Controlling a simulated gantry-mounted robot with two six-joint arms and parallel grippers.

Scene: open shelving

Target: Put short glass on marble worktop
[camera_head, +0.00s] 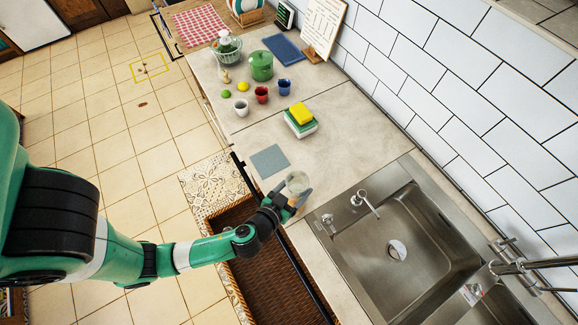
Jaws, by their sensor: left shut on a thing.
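A short clear glass (297,182) is between the fingers of my left gripper (292,198), which is shut on it. The gripper holds it over the front part of the pale marble worktop (330,150), left of the sink. I cannot tell whether the base of the glass touches the worktop. My right gripper is not in view.
A grey-blue cloth (269,161) lies just behind the glass. A steel sink (400,245) with a tap is at right. Yellow and green sponges (300,115), cups (262,95) and a green pot (261,66) stand farther back. A wicker basket (265,285) is below.

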